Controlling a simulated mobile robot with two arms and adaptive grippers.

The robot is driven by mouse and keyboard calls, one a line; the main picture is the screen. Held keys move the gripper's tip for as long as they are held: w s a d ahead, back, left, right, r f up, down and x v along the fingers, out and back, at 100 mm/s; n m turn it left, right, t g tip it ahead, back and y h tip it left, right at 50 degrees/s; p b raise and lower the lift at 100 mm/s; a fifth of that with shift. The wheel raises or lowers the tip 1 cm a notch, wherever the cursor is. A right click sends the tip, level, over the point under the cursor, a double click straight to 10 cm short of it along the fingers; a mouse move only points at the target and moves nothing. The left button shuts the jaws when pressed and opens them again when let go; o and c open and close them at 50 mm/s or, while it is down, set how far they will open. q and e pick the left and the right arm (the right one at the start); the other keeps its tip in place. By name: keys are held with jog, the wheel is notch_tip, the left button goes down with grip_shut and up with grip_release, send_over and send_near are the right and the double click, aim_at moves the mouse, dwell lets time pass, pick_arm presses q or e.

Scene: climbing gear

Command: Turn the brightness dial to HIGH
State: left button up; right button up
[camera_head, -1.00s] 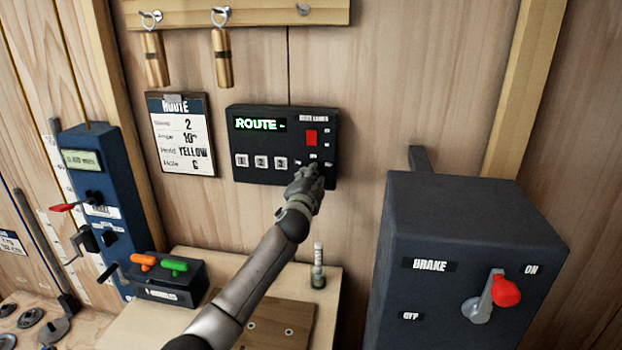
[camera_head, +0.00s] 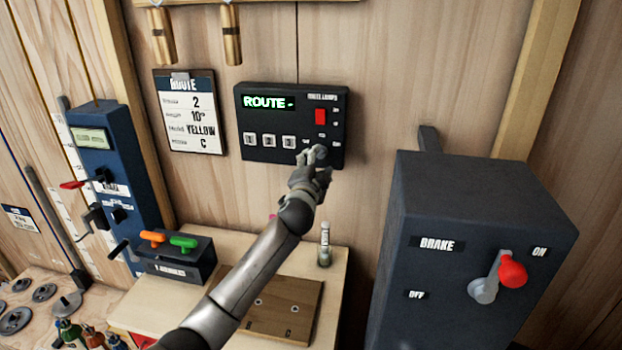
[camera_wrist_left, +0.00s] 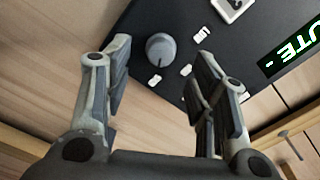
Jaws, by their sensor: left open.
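The dark control box (camera_head: 290,165) on the wooden wall has a lit "ROUTE -" display, a red switch, several numbered white buttons and a grey round dial (camera_head: 320,151) at its lower right. The dial (camera_wrist_left: 161,47) shows clearly in the left wrist view, with small white labels around it; they are too small to read, and I cannot tell its setting. My left gripper (camera_head: 314,169) is just below and in front of the dial. In the wrist view its two fingers (camera_wrist_left: 165,85) are apart and empty, with the dial beyond the gap between them. My right gripper is out of view.
A large dark brake box (camera_head: 470,200) with a red-knobbed lever stands to the right. A wooden ledge (camera_head: 335,275) below carries a small vial (camera_head: 325,245) and a box with orange and green handles (camera_head: 180,265). A route card (camera_head: 190,130) hangs left.

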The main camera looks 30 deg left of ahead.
pick_arm(q)
jog(key=v, duration=0.8)
dwell(0.4)
